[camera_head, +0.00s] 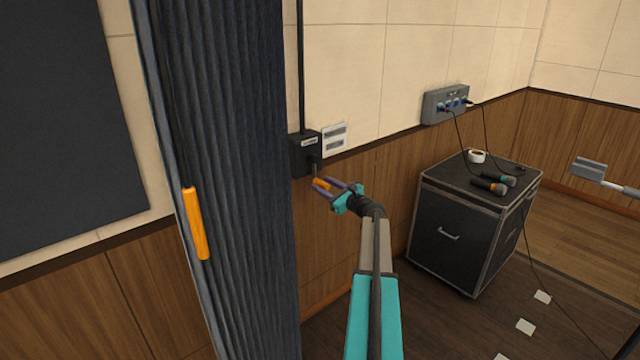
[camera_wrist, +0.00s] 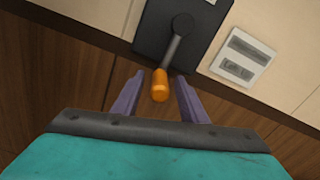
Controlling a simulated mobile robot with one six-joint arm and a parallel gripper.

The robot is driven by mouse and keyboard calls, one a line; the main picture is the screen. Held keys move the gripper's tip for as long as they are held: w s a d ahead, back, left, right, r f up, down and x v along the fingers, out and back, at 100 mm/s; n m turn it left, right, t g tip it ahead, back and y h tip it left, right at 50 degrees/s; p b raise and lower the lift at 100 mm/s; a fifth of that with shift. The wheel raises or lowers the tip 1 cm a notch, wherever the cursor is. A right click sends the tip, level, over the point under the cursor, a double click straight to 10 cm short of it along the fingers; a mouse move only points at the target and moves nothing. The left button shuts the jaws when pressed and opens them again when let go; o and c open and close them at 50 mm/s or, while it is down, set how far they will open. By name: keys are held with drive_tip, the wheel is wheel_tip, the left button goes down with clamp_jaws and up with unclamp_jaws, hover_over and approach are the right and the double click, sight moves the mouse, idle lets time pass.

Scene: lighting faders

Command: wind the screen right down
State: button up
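A black winder box (camera_head: 305,154) is fixed to the wall right of the curtain, with a dark vertical tube (camera_head: 301,70) rising from it. In the wrist view the box (camera_wrist: 170,35) carries a grey crank arm that hangs down, ending in an orange handle (camera_wrist: 160,86). The handle also shows in the head view (camera_head: 321,184). My gripper (camera_wrist: 160,79) is open, with one purple finger on each side of the handle and a gap visible on both sides. A dark grey panel (camera_head: 60,120) fills the far left; I cannot tell whether it is the screen.
A dark pleated curtain (camera_head: 235,180) with an orange pull (camera_head: 196,223) hangs left of my arm. A white plate (camera_head: 335,139) is beside the winder box. A black case (camera_head: 455,240) with microphones (camera_head: 490,186) and tape (camera_head: 477,156) stands right, below a grey socket box (camera_head: 446,104).

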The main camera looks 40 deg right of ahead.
drive_tip(key=shift+w, duration=0.9)
clamp_jaws()
drive_tip(key=shift+a, duration=0.1)
